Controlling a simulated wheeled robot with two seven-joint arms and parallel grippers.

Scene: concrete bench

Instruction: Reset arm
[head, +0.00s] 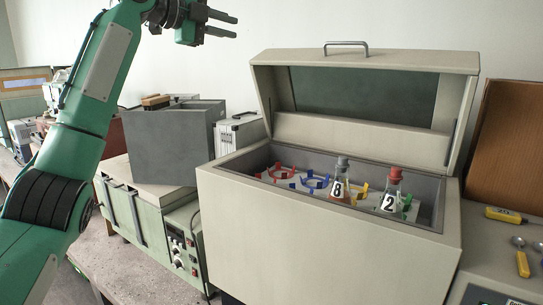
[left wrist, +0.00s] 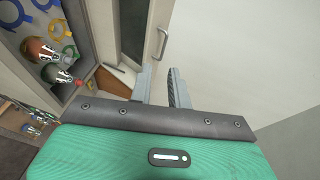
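My left gripper (head: 235,26) is raised at the top of the head view, up and left of the open lid. Its two fingers are apart with nothing between them. The left wrist view also shows the parted, empty fingers (left wrist: 160,86). My right gripper is in neither view. The beige box (head: 310,235) stands below with its lid (head: 365,60) up.
The lid's handle (left wrist: 162,43) shows near my fingers in the left wrist view. A grey open bin (head: 170,145) and a silver case (head: 238,132) stand left of the box. A brown board (head: 510,140) and yellow-handled tools (head: 522,264) are at right. Space around my gripper looks clear.

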